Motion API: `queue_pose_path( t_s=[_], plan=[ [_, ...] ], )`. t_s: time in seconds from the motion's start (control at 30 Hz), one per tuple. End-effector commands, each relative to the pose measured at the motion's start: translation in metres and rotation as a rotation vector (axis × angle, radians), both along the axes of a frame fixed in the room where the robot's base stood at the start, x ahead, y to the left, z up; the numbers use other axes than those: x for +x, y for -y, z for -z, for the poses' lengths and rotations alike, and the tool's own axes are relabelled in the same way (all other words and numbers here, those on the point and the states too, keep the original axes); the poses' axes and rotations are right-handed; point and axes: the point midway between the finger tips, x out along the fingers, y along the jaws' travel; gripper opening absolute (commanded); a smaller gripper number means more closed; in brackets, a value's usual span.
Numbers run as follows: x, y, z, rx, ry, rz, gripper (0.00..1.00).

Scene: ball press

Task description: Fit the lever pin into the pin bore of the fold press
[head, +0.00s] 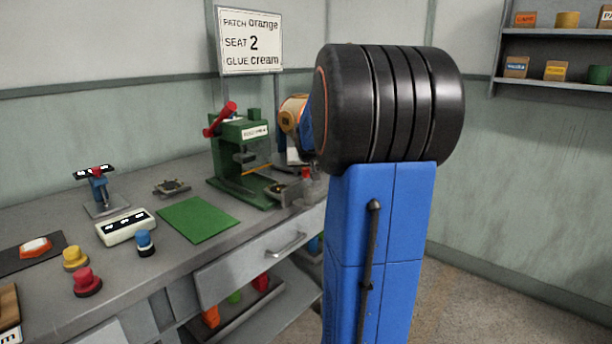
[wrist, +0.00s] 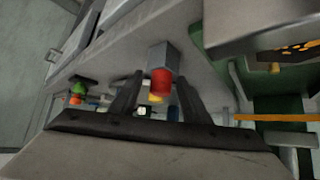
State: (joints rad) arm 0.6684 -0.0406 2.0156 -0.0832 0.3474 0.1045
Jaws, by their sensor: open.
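The green fold press (head: 230,150) stands at the back of the bench, with a red lever handle (head: 220,118) at its upper left. Part of its green body also shows at the right of the wrist view (wrist: 262,98). A grey piece with a red end (wrist: 161,80) appears between the fingers of my gripper (wrist: 158,86); it may be the lever pin. My gripper is open, and I cannot tell whether the fingers touch this piece. In the head view my arm hides the gripper. I cannot make out the pin bore.
A green mat (head: 197,220) lies on the bench before the press. An orange rod (head: 257,168) sits at the press. Red (head: 87,282), yellow (head: 75,258) and blue (head: 145,243) knobs stand at the left. A drawer (head: 262,262) is below. A sign (head: 251,40) hangs behind.

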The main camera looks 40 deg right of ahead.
Motion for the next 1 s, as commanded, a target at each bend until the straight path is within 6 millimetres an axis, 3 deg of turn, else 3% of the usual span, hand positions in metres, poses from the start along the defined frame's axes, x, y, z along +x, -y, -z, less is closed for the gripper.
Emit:
queue_pose_path(
  t_s=[0.13,0.4,0.6,0.87,1.0],
  plan=[
    [0.01,0.008,0.012,0.0,-0.002,0.0,0.43],
    [0.012,0.01,0.014,-0.001,0.0,0.001,0.43],
    [0.011,0.01,0.014,-0.001,0.0,0.001,0.0],
    [0.011,0.01,0.013,-0.001,0.0,0.001,0.0],
    [0.012,0.01,0.003,-0.002,0.002,0.001,0.0]
  ],
)
